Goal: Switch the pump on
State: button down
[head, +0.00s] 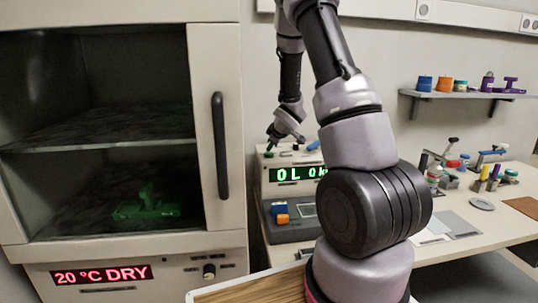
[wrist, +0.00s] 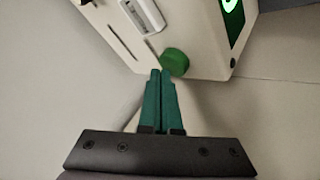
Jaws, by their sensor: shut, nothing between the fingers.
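The cream instrument box (head: 285,160) with a lit green display reading "0L 0k" stands on the bench, partly hidden behind my arm. The wrist view shows the box (wrist: 185,30) tilted, with a round green button or knob (wrist: 175,62) on its face near an edge. My gripper (wrist: 162,73) is shut and empty. Its green fingertips are right beside the green button; I cannot tell whether they touch it. In the head view my gripper (head: 272,140) is small, just above the left end of the box. No label confirms which control is the pump's.
A cabinet (head: 228,120) with a glass front and black handle stands at the left, showing "20 °C DRY". A grey unit (head: 292,229) with blue and orange blocks sits before the box. The bench (head: 500,222) at right holds several small tools. A shelf (head: 465,94) hangs above.

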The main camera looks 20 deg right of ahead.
aim_at(271, 154)
jog(key=shift+f, duration=0.85)
dwell(0.6)
jog(key=shift+r, duration=1.25)
jog(key=shift+r, duration=2.55)
